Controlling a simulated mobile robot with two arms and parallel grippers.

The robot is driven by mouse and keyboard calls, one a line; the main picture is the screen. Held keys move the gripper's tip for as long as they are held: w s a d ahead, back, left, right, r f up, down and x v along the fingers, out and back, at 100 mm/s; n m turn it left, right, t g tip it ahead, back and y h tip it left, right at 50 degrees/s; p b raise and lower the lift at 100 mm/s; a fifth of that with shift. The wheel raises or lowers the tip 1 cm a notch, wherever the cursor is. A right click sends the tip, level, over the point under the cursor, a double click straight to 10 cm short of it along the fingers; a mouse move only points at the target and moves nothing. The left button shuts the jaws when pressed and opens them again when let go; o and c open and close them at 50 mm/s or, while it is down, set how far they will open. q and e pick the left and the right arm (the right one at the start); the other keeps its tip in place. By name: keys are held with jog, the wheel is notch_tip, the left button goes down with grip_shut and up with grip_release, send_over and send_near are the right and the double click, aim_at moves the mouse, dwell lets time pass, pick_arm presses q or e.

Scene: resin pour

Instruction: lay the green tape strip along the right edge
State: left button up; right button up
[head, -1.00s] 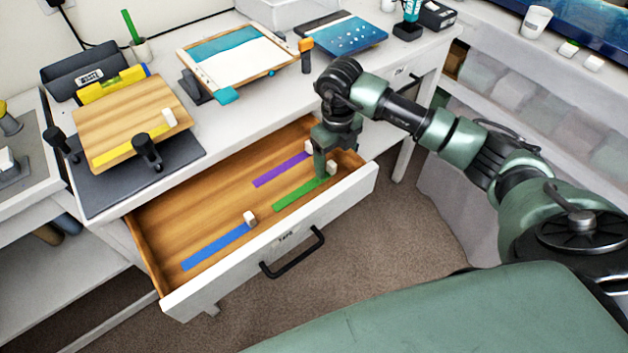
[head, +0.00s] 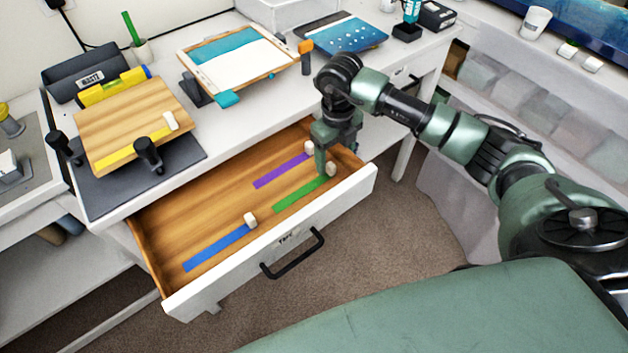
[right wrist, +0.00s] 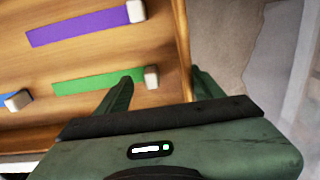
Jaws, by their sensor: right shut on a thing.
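The green tape strip (head: 300,194) lies flat in the open drawer, with a white tab (head: 330,169) at its far right end. My right gripper (head: 325,166) reaches down into the drawer's right end and is shut on that tab. In the right wrist view the green strip (right wrist: 95,82) runs left from the tab (right wrist: 151,77), which shows between the two fingers. A wooden board (head: 135,112) on a dark mat on the desk carries a yellow tape strip (head: 125,153) along its front edge. Its right edge is bare. My left gripper is out of view.
The drawer (head: 285,241) also holds a purple strip (head: 280,172) and a blue strip (head: 215,249). Black clamps (head: 148,153) stand at the board's front and left. A framed panel (head: 238,60) and a blue panel (head: 345,34) lie farther back on the desk.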

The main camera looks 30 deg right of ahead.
jog(key=shift+a+r+p, duration=0.3)
jog(key=shift+r+p, duration=0.15)
jog(key=shift+r, duration=0.4)
jog(key=shift+a+r+p, duration=0.3)
jog(key=shift+r+p, duration=0.15)
jog(key=shift+r, duration=0.35)
jog(key=shift+c, duration=0.2)
jog(key=o, duration=1)
jog(key=shift+o, duration=1.4)
jog(key=shift+a+r, duration=0.1)
jog(key=shift+a, duration=0.15)
jog(key=shift+s+a, duration=0.1)
jog(key=shift+a, duration=0.05)
jog(key=shift+d, duration=0.3)
